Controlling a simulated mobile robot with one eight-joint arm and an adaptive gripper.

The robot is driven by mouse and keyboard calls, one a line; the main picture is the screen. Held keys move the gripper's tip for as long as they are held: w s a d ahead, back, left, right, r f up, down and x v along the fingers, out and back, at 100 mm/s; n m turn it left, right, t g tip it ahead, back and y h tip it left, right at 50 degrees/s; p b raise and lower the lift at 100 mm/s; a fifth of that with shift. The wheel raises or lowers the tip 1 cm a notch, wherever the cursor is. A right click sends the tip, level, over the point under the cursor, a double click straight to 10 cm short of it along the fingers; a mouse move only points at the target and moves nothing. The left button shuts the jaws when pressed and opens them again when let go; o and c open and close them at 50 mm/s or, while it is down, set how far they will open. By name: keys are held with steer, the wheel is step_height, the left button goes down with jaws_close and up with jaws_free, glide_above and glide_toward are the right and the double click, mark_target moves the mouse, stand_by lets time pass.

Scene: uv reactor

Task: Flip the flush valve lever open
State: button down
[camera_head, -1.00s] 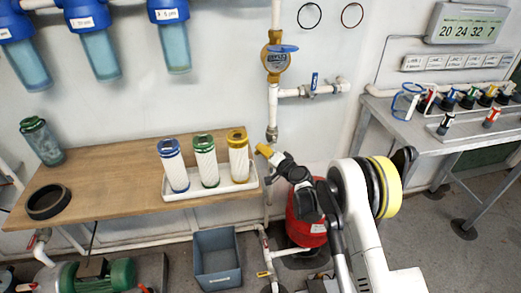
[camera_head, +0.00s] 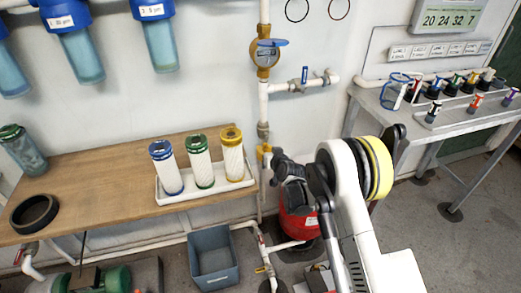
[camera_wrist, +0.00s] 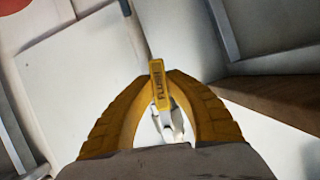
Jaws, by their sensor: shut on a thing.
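The flush valve lever (camera_wrist: 159,86) is a yellow handle marked "FLUSH" in the wrist view. It stands between the tips of my gripper's yellow fingers (camera_wrist: 160,78), which are closed on it. A pale metal valve part (camera_wrist: 172,122) shows between the fingers below the lever. In the head view my gripper (camera_head: 264,150) is at the vertical pipe (camera_head: 263,105), just right of the cartridge tray. The lever cannot be made out there, as my gripper covers that spot.
A white tray (camera_head: 205,194) with three filter cartridges stands on the wooden bench (camera_head: 105,180), close left of my gripper. A red vessel (camera_head: 297,222) is below my arm. A grey bin (camera_head: 213,257) is on the floor. A metal table (camera_head: 400,115) stands at the right.

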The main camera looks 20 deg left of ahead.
steer(key=shift+w+d+n+t+h, duration=0.3)
steer(key=shift+w+d+n+h, duration=0.1)
steer(key=shift+d+n, duration=0.15)
stand_by(0.4)
steer(key=c, duration=1.3)
jaws_free()
steer(key=shift+c, duration=0.2)
steer(key=v, duration=1.2)
steer(key=shift+r, duration=0.1)
